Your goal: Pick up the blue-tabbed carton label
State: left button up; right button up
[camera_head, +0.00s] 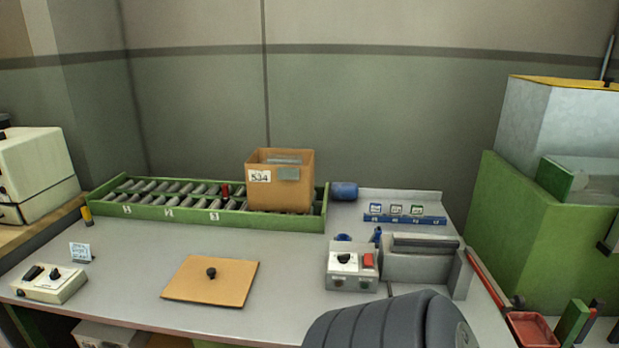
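A low blue rack (432,220) stands at the back right of the grey table. Several small white labels stand upright in it. The leftmost label (376,208) looks blue-edged, the middle one (396,209) looks dark-edged and the right one (417,210) looks green-edged. They are too small to read. Neither of my grippers is in view. A dark grey rounded arm part, apparently mine, fills the bottom right and hides part of the table front.
A control box (351,268) and a grey metal device (415,266) stand in front of the rack. A brown board (228,285) lies front centre. The table's middle is clear.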

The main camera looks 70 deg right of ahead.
aim_at(374, 210)
jog(key=z, duration=1.9)
